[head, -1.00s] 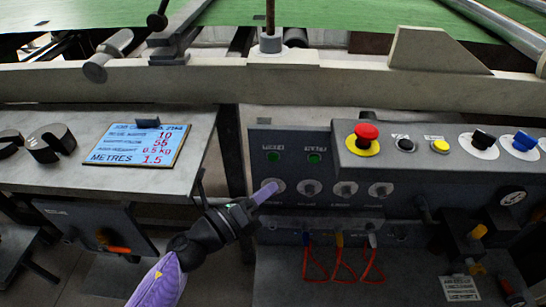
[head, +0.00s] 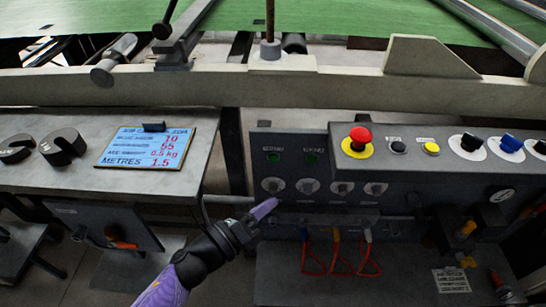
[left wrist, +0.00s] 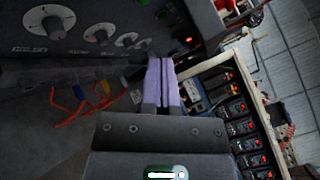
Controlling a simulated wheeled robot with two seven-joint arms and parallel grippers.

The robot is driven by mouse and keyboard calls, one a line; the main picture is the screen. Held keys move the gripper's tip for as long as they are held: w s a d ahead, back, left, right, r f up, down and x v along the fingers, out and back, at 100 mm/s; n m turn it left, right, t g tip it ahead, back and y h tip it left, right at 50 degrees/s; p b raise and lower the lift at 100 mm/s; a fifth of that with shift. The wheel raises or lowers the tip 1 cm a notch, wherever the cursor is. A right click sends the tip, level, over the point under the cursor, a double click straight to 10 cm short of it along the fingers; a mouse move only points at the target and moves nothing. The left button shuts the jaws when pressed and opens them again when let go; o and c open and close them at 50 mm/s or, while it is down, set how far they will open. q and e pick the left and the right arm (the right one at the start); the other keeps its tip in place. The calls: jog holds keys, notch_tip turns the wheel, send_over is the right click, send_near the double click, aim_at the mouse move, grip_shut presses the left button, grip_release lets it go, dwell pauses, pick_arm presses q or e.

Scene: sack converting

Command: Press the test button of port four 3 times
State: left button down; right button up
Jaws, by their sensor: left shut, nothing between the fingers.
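My left gripper (head: 268,207), with purple fingers, is shut and empty. In the head view its tip is just below the leftmost of the round knobs (head: 272,186) on the grey control panel (head: 262,212). In the left wrist view the shut fingers (left wrist: 160,66) point past the panel's knobs (left wrist: 97,34). A strip of ports (head: 325,221) runs below the knobs. Red cables (head: 313,268) hang from three plugs there; they also show in the left wrist view (left wrist: 73,117). I cannot make out which port is four or its test button. My right gripper is not in view.
A red emergency button (head: 360,135), a yellow button (head: 432,148) and more knobs sit on the raised console at right. A blue job card (head: 148,146) lies on the left table (head: 85,175). A beam (head: 210,90) crosses behind. The left wrist view shows a rack of dark modules (left wrist: 237,108).

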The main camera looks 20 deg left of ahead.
aim_at(273, 159)
pick_arm(q)
jog(key=w+a+b, duration=0.2)
jog(key=w, duration=0.6)
jog(key=shift+a, duration=0.2)
dwell(0.4)
dwell(0.9)
jog(key=shift+w, duration=0.1)
dwell(0.4)
jog(key=shift+w+a+b, duration=0.1)
jog(key=shift+w+b, duration=0.2)
jog(key=shift+b, duration=0.05)
jog(key=shift+w, duration=0.2)
dwell(0.3)
